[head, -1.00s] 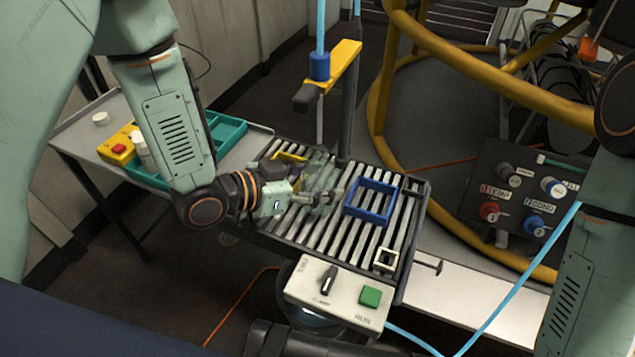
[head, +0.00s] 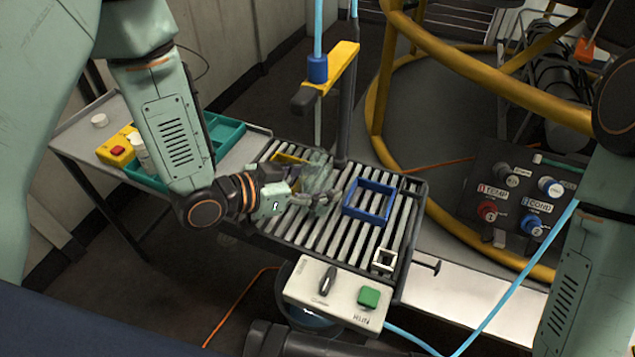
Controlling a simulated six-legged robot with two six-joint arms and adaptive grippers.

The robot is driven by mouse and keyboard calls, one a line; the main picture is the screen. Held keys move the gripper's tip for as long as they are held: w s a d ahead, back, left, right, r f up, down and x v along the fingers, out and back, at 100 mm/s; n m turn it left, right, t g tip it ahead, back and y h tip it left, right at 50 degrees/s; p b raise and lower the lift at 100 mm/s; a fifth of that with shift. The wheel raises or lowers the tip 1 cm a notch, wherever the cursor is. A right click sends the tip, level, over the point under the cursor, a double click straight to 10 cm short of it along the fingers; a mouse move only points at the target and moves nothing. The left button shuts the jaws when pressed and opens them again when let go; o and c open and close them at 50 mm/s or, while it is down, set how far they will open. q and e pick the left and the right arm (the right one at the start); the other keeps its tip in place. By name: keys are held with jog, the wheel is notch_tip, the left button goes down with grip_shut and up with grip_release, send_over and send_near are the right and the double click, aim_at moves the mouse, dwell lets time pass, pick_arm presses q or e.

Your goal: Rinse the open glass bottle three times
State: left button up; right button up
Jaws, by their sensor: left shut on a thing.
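The glass bottle (head: 320,174) is clear and hard to make out above the slatted rack (head: 338,238). My left gripper (head: 312,198) is shut on it, below the nozzle that hangs from the yellow arm (head: 343,62). The bottle's exact tilt and its mouth cannot be told. The control box (head: 335,292) at the front of the rack has a black switch (head: 327,281) and a green button (head: 368,298). My right gripper is not in view; only part of that arm shows at the right edge.
A blue square frame (head: 369,202) and a small white frame (head: 384,260) are on the rack. A teal tray (head: 222,134) and a yellow box with a red button (head: 117,150) stand on the left table. A connector panel (head: 522,200) and yellow rails are at right.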

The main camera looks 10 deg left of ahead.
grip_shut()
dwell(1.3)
